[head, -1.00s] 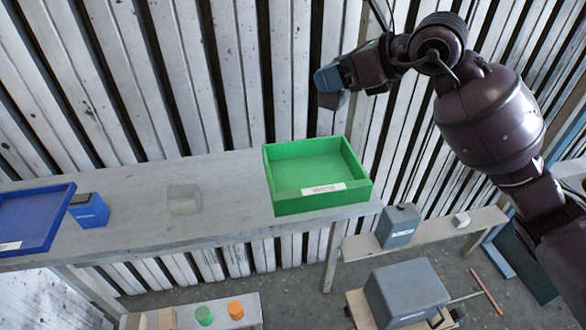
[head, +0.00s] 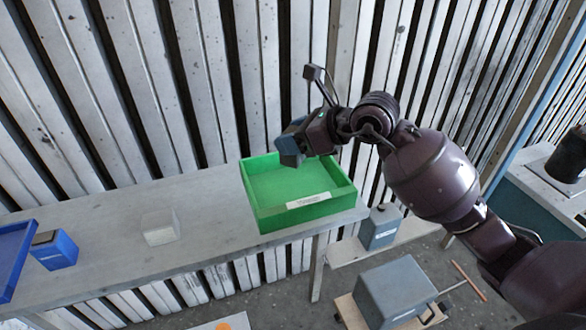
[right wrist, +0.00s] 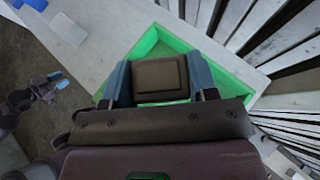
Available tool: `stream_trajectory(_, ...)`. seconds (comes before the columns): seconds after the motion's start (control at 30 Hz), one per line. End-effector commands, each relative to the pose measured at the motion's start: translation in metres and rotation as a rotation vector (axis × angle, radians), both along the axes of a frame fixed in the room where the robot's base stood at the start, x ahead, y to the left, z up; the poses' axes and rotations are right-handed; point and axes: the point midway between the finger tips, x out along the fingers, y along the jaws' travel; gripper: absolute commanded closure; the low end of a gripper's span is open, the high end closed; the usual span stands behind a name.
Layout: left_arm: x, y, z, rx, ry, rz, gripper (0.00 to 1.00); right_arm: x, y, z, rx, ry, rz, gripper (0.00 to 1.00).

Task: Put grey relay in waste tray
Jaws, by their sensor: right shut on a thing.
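My right gripper (head: 291,146) is above the back left part of a green tray (head: 310,211) on the bench. The right wrist view shows its blue fingers shut on a dark grey-brown block (right wrist: 161,77), apparently the grey relay. The green tray (right wrist: 145,45) shows behind and below the block. Its inside looks empty in the head view, and the print on its white label is too small to read. My left gripper (right wrist: 56,83), with blue fingertips, shows small at the left of the right wrist view; its opening is unclear.
A pale grey block (head: 160,227) and a blue box (head: 54,250) stand on the bench (head: 110,214), with a blue tray (head: 12,262) at the far left. A lower bench with a grey-blue box (head: 380,228) is right of the green tray. A slatted wall stands behind.

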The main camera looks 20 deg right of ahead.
Motion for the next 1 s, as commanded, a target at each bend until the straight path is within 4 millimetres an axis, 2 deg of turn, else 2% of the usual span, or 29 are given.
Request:
stream_trajectory(0.03, 0.002, -0.001, 0.0, 0.0, -0.005, -0.002, 0.57, 0.0, 0.0, -0.013, 0.001, 0.004, -0.001, 0.74)
stream_trajectory(0.13, 0.007, -0.002, 0.003, -0.001, -0.015, -0.005, 0.57, 0.0, 0.0, -0.027, 0.002, 0.004, -0.001, 0.74)
stream_trajectory(0.43, 0.011, -0.002, 0.002, -0.001, -0.02, -0.007, 0.57, 0.0, 0.0, -0.045, 0.001, 0.001, 0.0, 0.74)
stream_trajectory(0.7, 0.006, -0.002, -0.006, 0.0, -0.006, -0.005, 0.57, 0.0, 0.0, -0.08, 0.001, 0.003, -0.001, 0.74)
stream_trajectory(1.0, 0.007, -0.001, -0.003, 0.001, -0.009, -0.006, 0.57, 0.0, 0.0, -0.08, 0.001, -0.002, 0.0, 0.74)
